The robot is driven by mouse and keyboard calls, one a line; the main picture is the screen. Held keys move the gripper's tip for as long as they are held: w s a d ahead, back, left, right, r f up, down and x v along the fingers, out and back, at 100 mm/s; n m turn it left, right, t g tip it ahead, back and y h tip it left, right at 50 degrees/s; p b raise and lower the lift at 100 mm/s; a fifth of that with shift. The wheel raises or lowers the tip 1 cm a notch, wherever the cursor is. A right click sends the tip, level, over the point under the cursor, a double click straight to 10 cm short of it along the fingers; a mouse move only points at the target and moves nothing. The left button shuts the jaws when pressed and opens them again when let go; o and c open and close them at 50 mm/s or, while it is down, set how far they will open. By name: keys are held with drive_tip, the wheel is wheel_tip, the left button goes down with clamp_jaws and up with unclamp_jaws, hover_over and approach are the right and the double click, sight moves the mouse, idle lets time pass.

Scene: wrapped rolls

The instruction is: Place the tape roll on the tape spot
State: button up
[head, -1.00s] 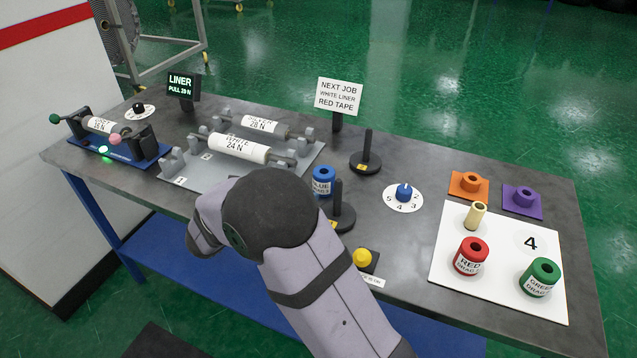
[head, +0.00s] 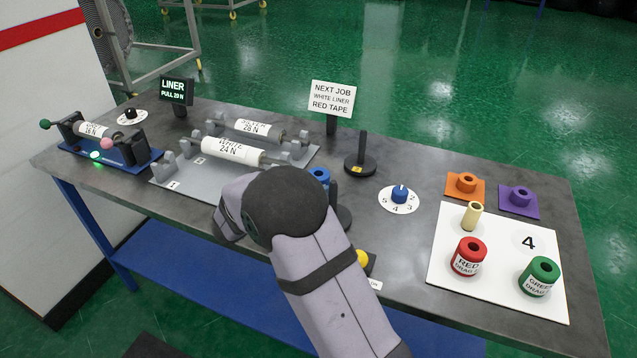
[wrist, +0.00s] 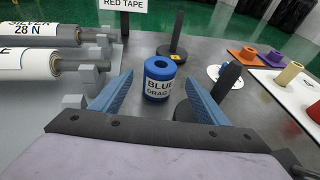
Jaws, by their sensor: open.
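The blue tape roll (wrist: 158,84) stands upright on the table in the wrist view, its label reading BLUE. In the head view my arm hides most of it, and only its top (head: 320,174) shows. My gripper (wrist: 160,76) is open, its blue fingers to the left and right of the blue roll; I cannot tell how far they reach alongside it. A red roll (head: 468,258) and a green roll (head: 540,277) stand on a white board (head: 480,295).
A dark post on a base (wrist: 229,78) stands close to the right finger. Another post (head: 361,155) stands farther back. Liner rollers (head: 233,150) in grey brackets lie left. A numbered dial (head: 399,197) and orange (head: 467,184) and purple (head: 520,197) holders are right.

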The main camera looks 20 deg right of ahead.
drive_tip(key=shift+p+x, duration=0.5)
drive_tip(key=shift+x, duration=1.7)
drive_tip(key=shift+c, duration=0.6)
drive_tip(key=c, duration=1.2)
drive_tip(key=shift+r, duration=0.1)
wheel_tip(320, 180, up, 10)
drive_tip(key=shift+f+b, duration=0.1)
drive_tip(key=shift+b, duration=0.3)
wheel_tip(320, 180, up, 8)
drive_tip(key=p, duration=0.8)
drive_tip(key=shift+r, duration=0.2)
